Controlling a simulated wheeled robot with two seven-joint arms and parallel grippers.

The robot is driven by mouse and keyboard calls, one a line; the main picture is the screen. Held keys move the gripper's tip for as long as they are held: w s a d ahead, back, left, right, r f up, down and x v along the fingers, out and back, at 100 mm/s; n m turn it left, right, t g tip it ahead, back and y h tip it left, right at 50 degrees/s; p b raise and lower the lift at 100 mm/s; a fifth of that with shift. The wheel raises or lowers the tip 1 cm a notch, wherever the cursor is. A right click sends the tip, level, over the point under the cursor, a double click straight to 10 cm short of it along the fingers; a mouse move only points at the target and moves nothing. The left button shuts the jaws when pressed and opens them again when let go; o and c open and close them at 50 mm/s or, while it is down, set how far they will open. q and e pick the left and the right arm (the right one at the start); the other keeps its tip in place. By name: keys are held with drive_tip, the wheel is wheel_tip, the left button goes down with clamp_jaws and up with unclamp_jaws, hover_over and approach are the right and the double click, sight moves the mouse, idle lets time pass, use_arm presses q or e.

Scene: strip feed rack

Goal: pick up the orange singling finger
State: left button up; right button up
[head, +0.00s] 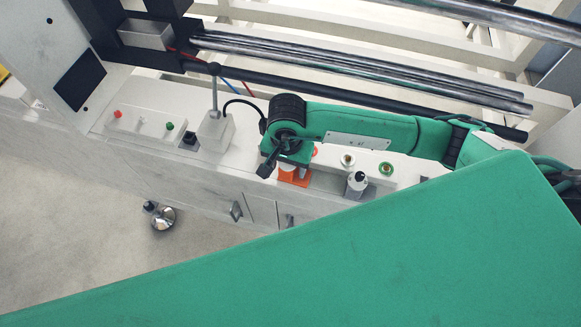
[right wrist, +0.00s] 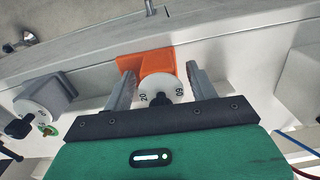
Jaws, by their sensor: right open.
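The orange singling finger (right wrist: 150,62) is an orange block with a white numbered dial and a dark knob. In the right wrist view it sits between the two grey fingers of my right gripper (right wrist: 160,74), which is open. The fingers stand on either side of the block and dial, with a gap showing at the right; contact at the left I cannot tell. In the head view the orange finger (head: 295,176) shows below my right gripper (head: 284,164), partly hidden by it, on the pale machine bench. My left gripper is not in view.
A similar grey block with a white dial (right wrist: 50,98) stands to the left in the right wrist view. Metal rods (head: 360,68) run behind.

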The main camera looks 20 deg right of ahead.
drive_tip(key=c, duration=1.1)
drive_tip(key=shift+c, duration=0.2)
